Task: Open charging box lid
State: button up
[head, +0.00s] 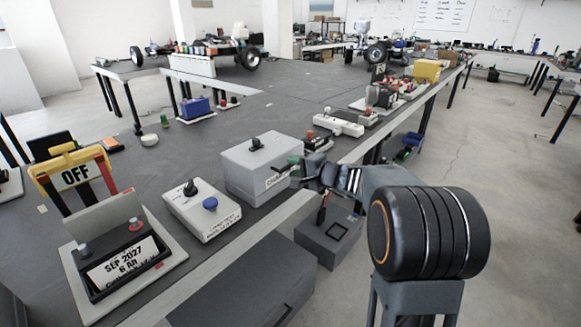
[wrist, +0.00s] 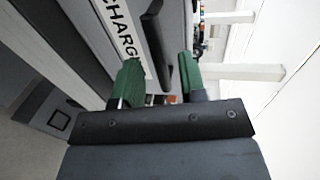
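The charging box (head: 250,178) is a light grey box with a black knob on its closed lid. It stands near the front edge of the dark table, and a partly hidden label shows on its side. My gripper (head: 294,165) is at the box's right side. In the wrist view, my gripper (wrist: 161,78) has two green fingertips spread apart. A black bar handle (wrist: 157,45) on the labelled face of the charging box (wrist: 100,60) reaches in between them. A small gap shows on the right of the handle. Contact on its left is unclear.
A white switch box (head: 203,213) with a blue button sits left of the charging box. A dark grey box (head: 330,238) stands lower, below the table edge. A white power strip (head: 338,124) and small devices lie behind my gripper. The table's middle is clear.

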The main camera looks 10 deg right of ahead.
jog(key=shift+x, duration=1.2)
jog(key=shift+c, duration=0.4)
grip_shut()
